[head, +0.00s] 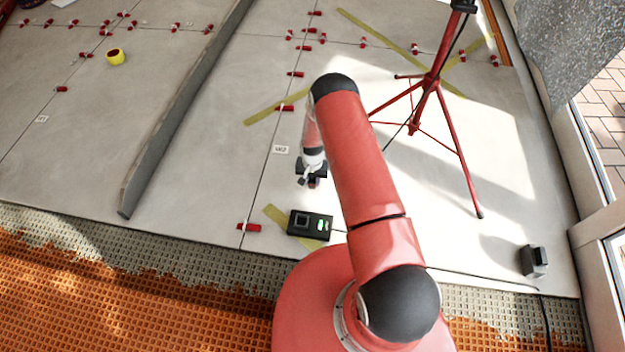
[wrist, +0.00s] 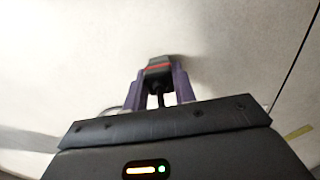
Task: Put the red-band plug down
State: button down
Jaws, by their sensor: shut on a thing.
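The red-band plug (wrist: 158,66) is a small dark piece with a red band across it, seen in the wrist view. My gripper (wrist: 159,88) is shut on it, with one purple finger on each side. In the head view my gripper (head: 312,181) points down over the pale tiles, just behind a black box. The plug is too small there to make out clearly. I cannot tell whether it touches the floor.
The black box (head: 310,224) with a green light lies on yellow tape nearby. A red tripod (head: 437,85) stands to the right. A long grey straightedge (head: 180,115) lies left. Red clips (head: 248,227) dot the joints. A black block (head: 533,261) with a cable sits at right.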

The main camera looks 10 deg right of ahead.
jog(key=shift+f, duration=0.1)
jog(key=c, duration=1.1)
grip_release()
notch_tip(320, 180, up, 12)
notch_tip(320, 180, up, 14)
jog(key=t, duration=0.1)
send_over(313, 179)
jog(key=s+r+n+t, duration=0.1)
jog(key=s+r, duration=0.1)
jog(key=r, duration=0.6)
jog(key=s+r+n, duration=0.1)
jog(key=s+r, duration=0.2)
jog(key=r, duration=0.6)
jog(key=s+r+n+t, duration=0.1)
jog(key=s+r+t, duration=0.1)
jog(key=s+r, duration=0.85)
jog(key=shift+n+t, duration=0.8)
jog(key=s+r, duration=0.1)
jog(key=s, duration=0.4)
jog(key=s+r, duration=0.2)
jog(key=s, duration=0.3)
jog(key=s+r, duration=0.2)
jog(key=s, duration=0.2)
jog(key=shift+s+d, duration=0.3)
jog(key=shift+s, duration=0.1)
